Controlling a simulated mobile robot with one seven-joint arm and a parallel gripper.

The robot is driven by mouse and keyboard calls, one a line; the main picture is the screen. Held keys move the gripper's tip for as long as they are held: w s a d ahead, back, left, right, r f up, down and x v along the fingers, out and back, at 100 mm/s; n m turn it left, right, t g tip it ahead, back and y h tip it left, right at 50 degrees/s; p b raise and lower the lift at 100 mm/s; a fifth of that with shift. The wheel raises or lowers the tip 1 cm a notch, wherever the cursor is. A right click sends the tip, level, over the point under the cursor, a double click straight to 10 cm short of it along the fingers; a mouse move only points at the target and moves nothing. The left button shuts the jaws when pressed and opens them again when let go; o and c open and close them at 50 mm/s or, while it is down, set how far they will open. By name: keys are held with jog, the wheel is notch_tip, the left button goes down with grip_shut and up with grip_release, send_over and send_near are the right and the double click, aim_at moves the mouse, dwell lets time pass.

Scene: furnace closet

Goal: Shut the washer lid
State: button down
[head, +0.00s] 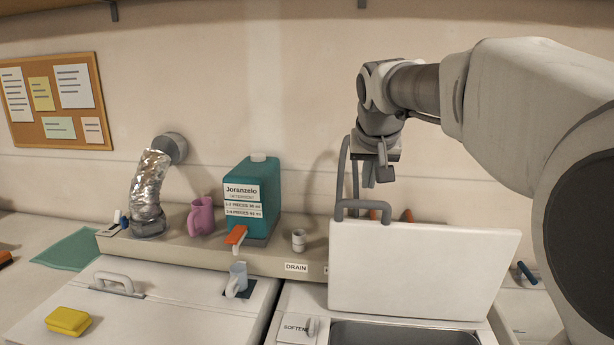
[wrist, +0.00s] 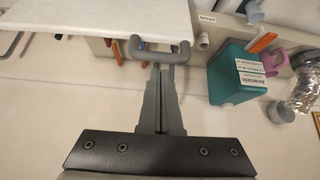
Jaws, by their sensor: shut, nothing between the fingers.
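The washer lid (head: 420,268) is a white panel standing raised, nearly upright, at the back of the washer. The dark tub opening (head: 400,335) shows in front of it. A grey handle (head: 363,208) sits on the lid's top edge toward its left end. My gripper (head: 378,175) is shut and empty, fingers down, above and behind the handle. In the wrist view the lid (wrist: 90,18) is at the upper left, its handle (wrist: 160,52) lies near the tips of my closed gripper (wrist: 162,75); I cannot tell whether they touch.
A teal detergent jug (head: 252,200), a pink mug (head: 201,216) and a small white cup (head: 299,240) stand on the back ledge. A foil duct (head: 149,190) is farther left. A yellow sponge (head: 68,320) lies on the closed left machine. Open air lies in front of the lid.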

jog(key=w+r+p, duration=0.1)
jog(key=w+r, duration=0.1)
jog(key=w, duration=0.4)
jog(key=shift+w+f+p, duration=0.4)
jog(key=shift+w+f, duration=0.15)
jog(key=shift+f, duration=0.9)
jog(key=shift+w+f+p, duration=0.45)
jog(key=shift+w+f, duration=0.1)
jog(key=shift+f, duration=0.95)
jog(key=shift+w+f+p, duration=0.4)
jog(key=shift+w+f, duration=0.15)
jog(key=shift+f, duration=0.9)
jog(key=shift+f+b, duration=0.2)
jog(key=shift+b, duration=0.15)
